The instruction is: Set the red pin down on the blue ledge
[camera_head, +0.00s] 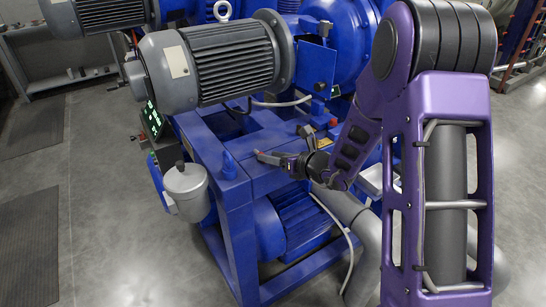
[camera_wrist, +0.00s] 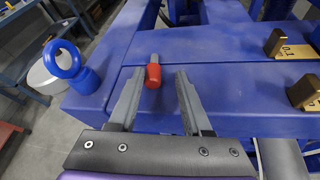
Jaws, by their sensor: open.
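The red pin (camera_wrist: 153,76) has a red body and a grey end that points away from my gripper. It rests on the flat blue ledge (camera_wrist: 100,100) of the machine frame, and I cannot tell for sure whether it lies or stands. My gripper (camera_wrist: 159,78) is open, with one finger on each side of the pin and a visible gap to the right finger. In the head view my gripper (camera_head: 270,157) reaches in from the right over the blue ledge (camera_head: 262,182), and the pin is a small red spot (camera_head: 257,152) at its tips.
A blue lifting eye (camera_wrist: 64,62) stands left on the ledge. Two brass blocks (camera_wrist: 280,44) (camera_wrist: 304,92) sit to the right. A large grey motor (camera_head: 225,62) overhangs behind. A grey canister (camera_head: 187,188) is at the ledge's left. Open floor (camera_head: 110,235) lies left.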

